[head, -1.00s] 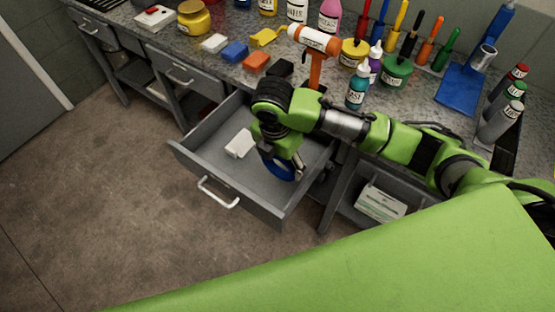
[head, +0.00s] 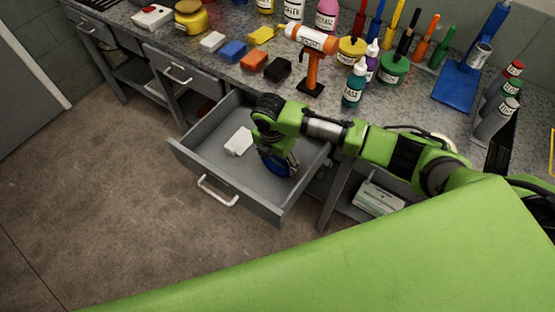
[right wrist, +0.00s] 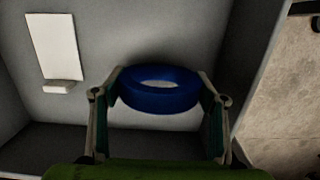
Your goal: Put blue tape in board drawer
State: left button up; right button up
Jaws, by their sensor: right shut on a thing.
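The blue tape (right wrist: 160,99) is a thick blue ring between the fingers of my right gripper (right wrist: 160,100) in the right wrist view. The right gripper is shut on it. In the head view the tape (head: 276,168) shows partly below the right gripper (head: 280,163), inside the open drawer (head: 232,196). The drawer is grey with a white handle (head: 217,191). Whether the tape touches the drawer floor I cannot tell. My left gripper is not in view.
A white block (head: 239,142) lies in the drawer, left of the tape. The floor (head: 100,200) on the left is clear.

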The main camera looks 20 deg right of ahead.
jog(key=shift+f, duration=0.15)
jog(key=o, duration=1.3)
jog(key=r, duration=0.8)
jog(key=s+a+r+b, duration=0.1)
jog(key=r, duration=0.3)
jog(key=shift+r, duration=0.15)
